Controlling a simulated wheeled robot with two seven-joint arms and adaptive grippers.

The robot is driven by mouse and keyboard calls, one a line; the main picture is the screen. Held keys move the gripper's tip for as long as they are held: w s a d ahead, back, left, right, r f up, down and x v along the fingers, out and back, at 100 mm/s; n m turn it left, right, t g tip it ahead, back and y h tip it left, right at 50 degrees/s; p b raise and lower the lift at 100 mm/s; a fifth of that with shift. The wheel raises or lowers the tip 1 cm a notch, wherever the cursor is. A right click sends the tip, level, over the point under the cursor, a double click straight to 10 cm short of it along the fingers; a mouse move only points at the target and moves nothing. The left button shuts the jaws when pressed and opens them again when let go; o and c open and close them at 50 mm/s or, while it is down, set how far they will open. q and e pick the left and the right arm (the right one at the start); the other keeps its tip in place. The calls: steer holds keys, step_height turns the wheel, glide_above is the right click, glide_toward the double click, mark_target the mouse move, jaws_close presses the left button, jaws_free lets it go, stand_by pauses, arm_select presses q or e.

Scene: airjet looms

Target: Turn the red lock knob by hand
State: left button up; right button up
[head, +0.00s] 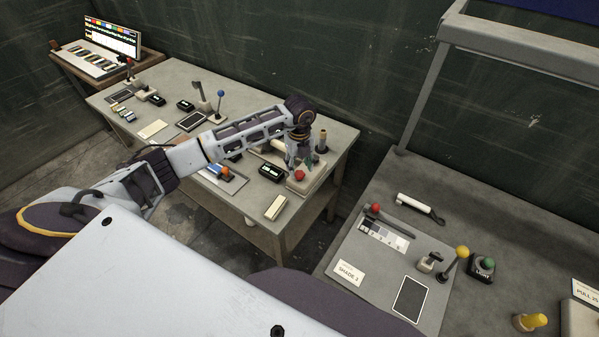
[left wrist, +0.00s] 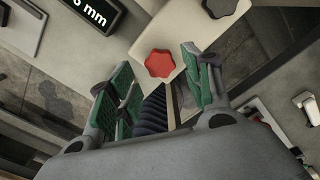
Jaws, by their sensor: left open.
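The red knob (head: 299,175) sits on a cream block at the near right end of the left table. In the left wrist view the red knob (left wrist: 160,64) has a lobed rim and lies beyond the gap between my fingertips. My left gripper (head: 298,159) points down over that block, just behind the knob in the head view. Its green-padded fingers (left wrist: 155,76) are open and empty, one to each side of the knob's line. I see no contact with the knob. My right gripper is not in view.
The right table (head: 480,225) holds levers and a shade panel. A floor gap separates the tables.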

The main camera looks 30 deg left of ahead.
mark_target(299, 174)
arm_select(q)
steer(key=shift+f+b, duration=0.85)
steer(key=shift+f, duration=0.8)
steer(key=shift+f, duration=0.1)
steer(key=shift+c, duration=0.3)
steer(key=c, duration=0.7)
